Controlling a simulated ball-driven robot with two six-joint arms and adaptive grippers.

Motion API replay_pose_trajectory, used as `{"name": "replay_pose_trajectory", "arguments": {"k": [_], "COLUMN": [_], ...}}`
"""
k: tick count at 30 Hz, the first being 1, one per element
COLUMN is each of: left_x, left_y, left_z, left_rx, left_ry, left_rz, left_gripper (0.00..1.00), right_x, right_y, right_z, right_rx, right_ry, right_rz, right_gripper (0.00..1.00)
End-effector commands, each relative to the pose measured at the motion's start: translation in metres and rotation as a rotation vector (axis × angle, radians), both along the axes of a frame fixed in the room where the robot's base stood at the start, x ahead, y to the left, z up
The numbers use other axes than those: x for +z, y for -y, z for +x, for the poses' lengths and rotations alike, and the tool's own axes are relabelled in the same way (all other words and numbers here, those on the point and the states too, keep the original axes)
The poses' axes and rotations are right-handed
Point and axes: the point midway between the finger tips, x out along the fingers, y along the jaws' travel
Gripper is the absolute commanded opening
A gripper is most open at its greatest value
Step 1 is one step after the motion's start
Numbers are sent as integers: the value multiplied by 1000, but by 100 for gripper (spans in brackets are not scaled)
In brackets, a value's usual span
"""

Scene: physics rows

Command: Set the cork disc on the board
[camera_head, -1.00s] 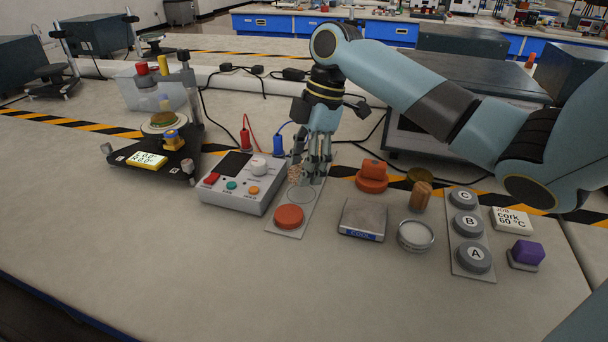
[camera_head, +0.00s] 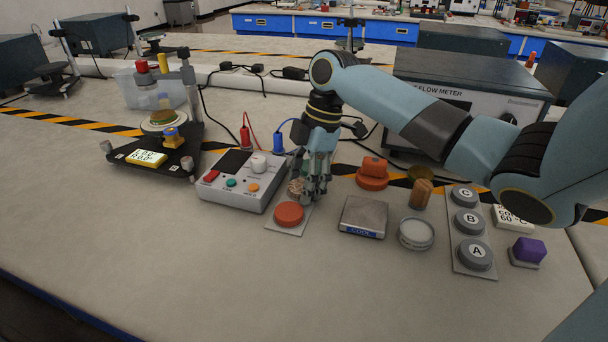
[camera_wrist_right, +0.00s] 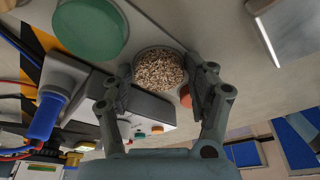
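The cork disc (camera_wrist_right: 158,69) is round and speckled brown. In the right wrist view it lies between the two fingers of my right gripper (camera_wrist_right: 160,88), whose pads sit close against its sides. In the head view the cork disc (camera_head: 295,187) shows in part beside the fingers of the right gripper (camera_head: 309,192), low over the grey board (camera_head: 273,225). A round outline on the board surrounds it in the wrist view; I cannot tell whether it touches the board. An orange disc (camera_head: 289,214) lies at the board's near end, a green disc (camera_wrist_right: 90,28) at its far end.
A control box (camera_head: 242,182) stands close left of the board. A grey cool plate (camera_head: 364,215), an orange knobbed piece (camera_head: 373,174) and a round dish (camera_head: 416,234) stand to the right. The table in front is clear.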

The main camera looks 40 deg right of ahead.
Motion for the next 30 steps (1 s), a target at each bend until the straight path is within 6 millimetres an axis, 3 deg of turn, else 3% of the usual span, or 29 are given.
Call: {"name": "replay_pose_trajectory", "arguments": {"k": [14, 30], "left_x": [2, 14], "left_y": [0, 0], "left_z": [1, 3], "left_rx": [0, 0], "left_ry": [2, 6], "left_rz": [1, 1], "left_gripper": [0, 0], "right_x": [6, 109], "right_y": [1, 28], "right_z": [-1, -9], "right_rx": [0, 0], "right_ry": [-1, 1], "right_rz": [-4, -4], "right_gripper": [70, 70]}}
